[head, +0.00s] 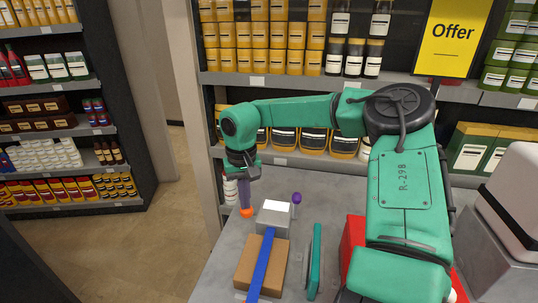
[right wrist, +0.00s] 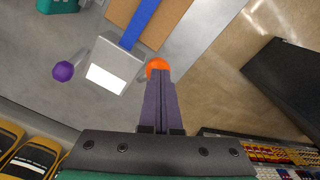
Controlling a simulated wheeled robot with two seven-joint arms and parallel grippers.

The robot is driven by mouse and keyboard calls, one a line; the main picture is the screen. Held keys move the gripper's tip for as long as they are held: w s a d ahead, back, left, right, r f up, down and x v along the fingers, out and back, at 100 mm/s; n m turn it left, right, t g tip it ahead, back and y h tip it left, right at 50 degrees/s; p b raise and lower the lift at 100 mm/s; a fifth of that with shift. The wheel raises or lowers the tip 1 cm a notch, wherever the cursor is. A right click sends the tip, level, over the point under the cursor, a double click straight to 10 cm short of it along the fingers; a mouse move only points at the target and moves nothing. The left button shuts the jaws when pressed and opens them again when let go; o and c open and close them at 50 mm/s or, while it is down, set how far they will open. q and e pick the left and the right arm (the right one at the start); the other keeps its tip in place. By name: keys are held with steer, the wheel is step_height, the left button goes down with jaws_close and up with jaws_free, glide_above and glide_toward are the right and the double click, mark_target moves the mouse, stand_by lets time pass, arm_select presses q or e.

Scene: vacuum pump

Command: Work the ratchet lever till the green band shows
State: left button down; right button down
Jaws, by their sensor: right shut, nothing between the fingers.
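A grey ratchet housing (head: 272,220) with a white window (head: 277,206) sits at the end of a blue strap (head: 262,262). The strap runs over a brown box (head: 246,262). No green shows in the window. A purple knob (head: 297,198) is on one side of the housing, and an orange knob (head: 246,212) is on the other. My right gripper (head: 246,205) points down at the orange knob, its fingers shut with nothing between them. In the right wrist view the fingertips overlap the orange knob (right wrist: 157,64); I cannot tell whether they touch. My left gripper is not in view.
A teal upright piece (head: 314,262) and a red object (head: 352,242) stand on the grey counter (head: 225,250) right of the box. A white-and-black machine (head: 508,205) is at far right. Stocked shelves (head: 290,80) stand behind.

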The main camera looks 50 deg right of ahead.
steer(key=shift+s+a+f+b, duration=0.2)
steer(key=shift+f+b, duration=0.2)
steer(key=shift+f, duration=0.25)
steer(key=shift+a+f+b, duration=0.7)
steer(key=shift+f+b, duration=1.4)
steer(key=shift+f, duration=0.3)
steer(key=r+p, duration=0.3)
steer(key=d+r+p, duration=0.1)
steer(key=r+p, duration=0.2)
steer(key=r, duration=0.1)
steer(key=r+p, duration=0.2)
steer(key=r, duration=0.2)
steer(key=shift+w+d+r+p, duration=0.15)
steer(key=shift+d+r+p, duration=0.05)
steer(key=shift+d+p, duration=0.2)
steer(key=shift+f, duration=0.1)
